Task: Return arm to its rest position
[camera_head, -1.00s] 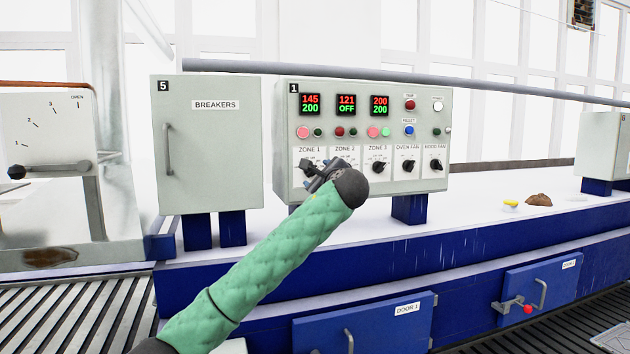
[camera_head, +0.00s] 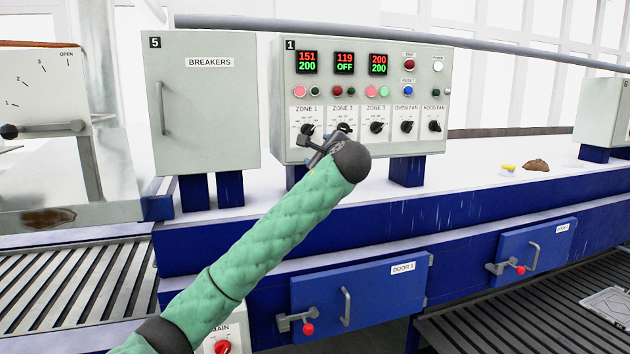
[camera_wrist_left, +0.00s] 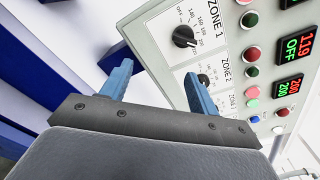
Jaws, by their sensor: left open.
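My left arm, in a green quilted sleeve, reaches up from the bottom left in the head view. Its gripper (camera_head: 318,146) is in front of the lower left part of the grey control panel (camera_head: 360,75), below the ZONE 1 and ZONE 2 knobs. In the left wrist view its two blue fingers (camera_wrist_left: 160,88) are spread apart with nothing between them. The ZONE 1 knob (camera_wrist_left: 185,37) shows clear of the fingers there. The ZONE 2 knob (camera_head: 344,129) is partly hidden behind a finger in the wrist view. My right gripper does not show.
The breakers cabinet (camera_head: 205,110) stands left of the panel. A blue ledge (camera_head: 450,219) with door handles runs below. A yellow object (camera_head: 508,168) and a brown lump (camera_head: 536,165) lie on the white surface at right. A slatted conveyor (camera_head: 70,295) is at lower left.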

